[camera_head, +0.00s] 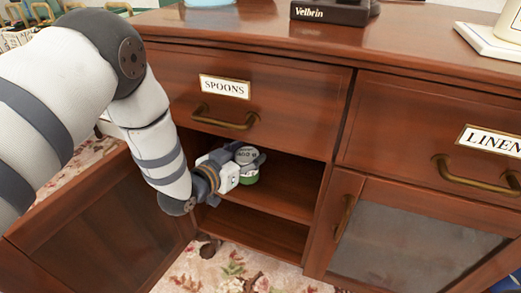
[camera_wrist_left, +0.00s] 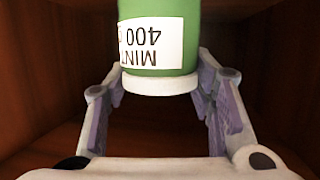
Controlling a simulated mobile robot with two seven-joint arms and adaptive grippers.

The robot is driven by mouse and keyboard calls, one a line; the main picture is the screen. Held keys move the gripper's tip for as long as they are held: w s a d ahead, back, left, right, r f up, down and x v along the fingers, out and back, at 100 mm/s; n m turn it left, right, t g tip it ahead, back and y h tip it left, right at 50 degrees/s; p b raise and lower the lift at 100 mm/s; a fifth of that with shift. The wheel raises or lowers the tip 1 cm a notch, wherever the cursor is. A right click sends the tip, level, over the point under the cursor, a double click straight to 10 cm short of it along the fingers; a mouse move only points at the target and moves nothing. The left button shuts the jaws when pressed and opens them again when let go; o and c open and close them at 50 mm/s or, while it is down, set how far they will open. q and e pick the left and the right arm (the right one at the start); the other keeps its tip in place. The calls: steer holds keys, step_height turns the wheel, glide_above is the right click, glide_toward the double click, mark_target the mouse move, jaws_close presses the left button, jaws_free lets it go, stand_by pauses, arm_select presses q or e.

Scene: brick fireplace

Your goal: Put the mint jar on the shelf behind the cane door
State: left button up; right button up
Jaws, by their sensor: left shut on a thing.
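My left gripper (camera_head: 246,160) is shut on the jar, a finger on each side. The compartment has an upper shelf (camera_head: 290,201) and a lower space. I cannot tell whether the jar touches the shelf. The open wooden door (camera_head: 95,225) stands at the left; its front face is hidden. My right gripper is not in view.
A closed drawer labelled "SPOONS" (camera_head: 290,100) with a brass handle is right above the compartment. To the right are a "LINEN" drawer (camera_head: 405,140) and a closed door with a grey panel (camera_head: 410,235). The cabinet's side walls are close around the gripper.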

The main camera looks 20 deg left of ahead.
arm_select(q)
steer(key=b+x, duration=0.2)
steer(key=x, duration=0.4)
steer(key=shift+r, duration=0.15)
steer(key=shift+r, duration=0.1)
steer(key=o, duration=1.1)
steer(key=shift+f, duration=0.3)
steer(key=o, duration=0.4)
steer(key=shift+o, duration=0.2)
